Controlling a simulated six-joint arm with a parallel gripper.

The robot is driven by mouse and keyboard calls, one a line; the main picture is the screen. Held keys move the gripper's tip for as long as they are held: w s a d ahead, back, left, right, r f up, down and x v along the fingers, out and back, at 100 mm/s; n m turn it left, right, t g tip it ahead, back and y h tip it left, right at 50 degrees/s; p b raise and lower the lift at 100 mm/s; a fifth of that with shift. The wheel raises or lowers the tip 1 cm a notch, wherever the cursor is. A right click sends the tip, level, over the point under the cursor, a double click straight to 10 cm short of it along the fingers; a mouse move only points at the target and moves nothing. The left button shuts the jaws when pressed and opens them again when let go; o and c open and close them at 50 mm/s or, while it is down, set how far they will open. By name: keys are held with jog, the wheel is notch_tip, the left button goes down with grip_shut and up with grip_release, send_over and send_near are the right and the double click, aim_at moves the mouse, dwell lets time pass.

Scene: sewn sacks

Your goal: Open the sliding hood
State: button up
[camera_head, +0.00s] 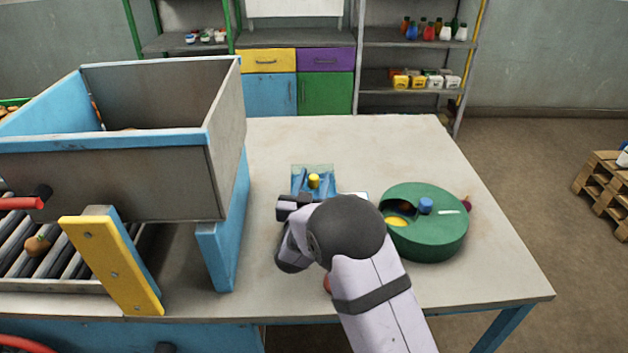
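A small blue fixture (328,187) with a clear, see-through cover (312,169) and a yellow knob (314,181) stands near the middle of the table. The clear cover looks like the sliding hood; how far open it is cannot be told. My arm (348,235) reaches in from the bottom, and its dark wrist parts (291,207) are just in front of the blue fixture, overlapping its lower edge in the picture. My gripper's fingertips cannot be made out, so neither their opening nor any contact with the knob is clear.
A round green container (440,235) with a blue knob (425,206) and an opening stands right of my arm. A large grey and blue bin (110,180) above a roller conveyor (80,258) fills the left. The table's back right (400,145) is clear.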

jog(key=shift+b+v, duration=1.2)
jog(key=shift+v, duration=2.5)
jog(key=shift+w, duration=0.1)
